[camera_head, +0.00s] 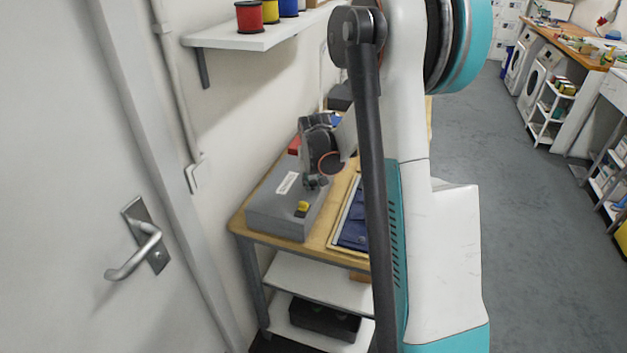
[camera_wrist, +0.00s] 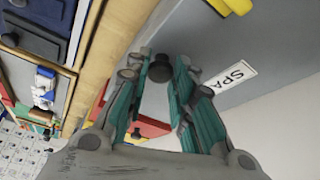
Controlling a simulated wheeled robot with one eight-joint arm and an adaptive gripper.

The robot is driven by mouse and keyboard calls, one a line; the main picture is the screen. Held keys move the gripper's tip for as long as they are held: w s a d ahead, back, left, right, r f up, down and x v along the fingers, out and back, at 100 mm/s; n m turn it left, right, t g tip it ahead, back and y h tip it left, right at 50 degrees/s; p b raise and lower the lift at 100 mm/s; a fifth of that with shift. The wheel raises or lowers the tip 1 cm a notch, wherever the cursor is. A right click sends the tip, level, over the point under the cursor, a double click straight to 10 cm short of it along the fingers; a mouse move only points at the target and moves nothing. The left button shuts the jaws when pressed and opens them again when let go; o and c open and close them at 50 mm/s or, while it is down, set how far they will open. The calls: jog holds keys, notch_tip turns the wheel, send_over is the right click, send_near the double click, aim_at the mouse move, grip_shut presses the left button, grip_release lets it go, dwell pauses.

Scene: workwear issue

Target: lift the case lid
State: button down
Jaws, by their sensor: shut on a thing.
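The grey case (camera_head: 262,212) stands on the wooden table against the wall, and its lid looks closed in the head view. The lid carries a white label (camera_head: 287,183), partly readable as "SPA" in the wrist view (camera_wrist: 230,78). A yellow part (camera_head: 302,208) sits near the case's front edge. My gripper (camera_head: 316,182) is over the right side of the lid. In the wrist view its teal fingers (camera_wrist: 162,75) are shut on a dark round knob (camera_wrist: 159,67) by the lid's edge. The lid's far side is partly hidden by my gripper.
A red object (camera_head: 294,145) is behind the case. A wall shelf (camera_head: 255,40) with colored spools hangs above. My arm blocks the table's right part.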

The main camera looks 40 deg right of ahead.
jog(key=shift+w+a+r+g, duration=0.2)
jog(key=shift+w+r+g, duration=0.1)
jog(key=shift+r, duration=0.2)
jog(key=w+a+r+n+g+h+p, duration=0.1)
jog(key=w+a+r+g+h+p, duration=0.2)
jog(key=w+a+r, duration=0.3)
jog(key=shift+w+r+g+p, duration=0.55)
jog(key=shift+w+r, duration=0.35)
jog(key=shift+r, duration=0.35)
